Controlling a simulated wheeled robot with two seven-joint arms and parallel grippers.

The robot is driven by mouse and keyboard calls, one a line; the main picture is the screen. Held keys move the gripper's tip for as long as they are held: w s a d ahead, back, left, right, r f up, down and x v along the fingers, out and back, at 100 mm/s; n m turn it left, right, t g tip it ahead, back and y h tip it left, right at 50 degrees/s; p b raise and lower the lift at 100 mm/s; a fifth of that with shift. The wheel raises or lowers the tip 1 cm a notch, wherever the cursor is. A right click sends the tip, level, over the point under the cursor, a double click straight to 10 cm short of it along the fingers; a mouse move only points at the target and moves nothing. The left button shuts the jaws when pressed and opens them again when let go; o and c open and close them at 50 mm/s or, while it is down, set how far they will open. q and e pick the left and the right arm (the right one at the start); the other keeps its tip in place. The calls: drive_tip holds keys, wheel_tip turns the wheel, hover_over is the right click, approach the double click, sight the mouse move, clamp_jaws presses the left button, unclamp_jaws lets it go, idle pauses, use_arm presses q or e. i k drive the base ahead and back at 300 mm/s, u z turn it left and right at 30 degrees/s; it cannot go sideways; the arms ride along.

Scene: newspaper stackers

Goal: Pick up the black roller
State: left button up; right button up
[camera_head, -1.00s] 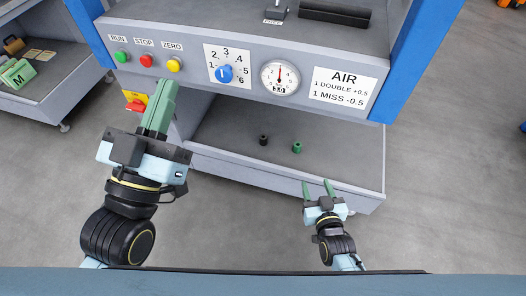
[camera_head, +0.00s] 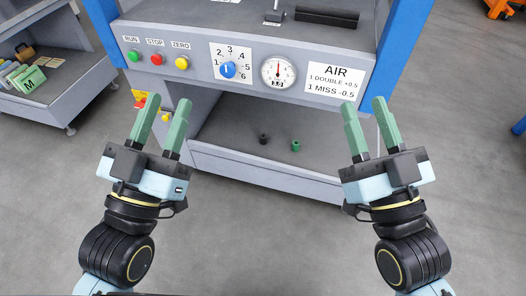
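The black roller (camera_head: 263,139) is a small dark cylinder standing on the lower shelf (camera_head: 225,136) of the grey machine. A green roller (camera_head: 295,146) stands a little to its right, apart from it. My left gripper (camera_head: 160,122) is open and empty, in front of the machine and left of the rollers. My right gripper (camera_head: 368,112) is open and empty, right of the rollers and in front of the machine's right side. Neither gripper touches a roller.
The panel above the shelf holds coloured buttons, a blue knob (camera_head: 228,70), a gauge (camera_head: 278,72) and an AIR sign (camera_head: 335,84). The shelf has a raised front lip (camera_head: 265,172). A side rack (camera_head: 60,85) with green boxes stands at left. The floor in front is clear.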

sight(262, 136)
drive_tip(key=k, duration=0.2)
drive_tip(key=u, duration=1.55)
drive_tip(key=i, duration=1.3)
drive_tip(key=z, duration=3.1)
drive_tip(key=i, duration=0.7)
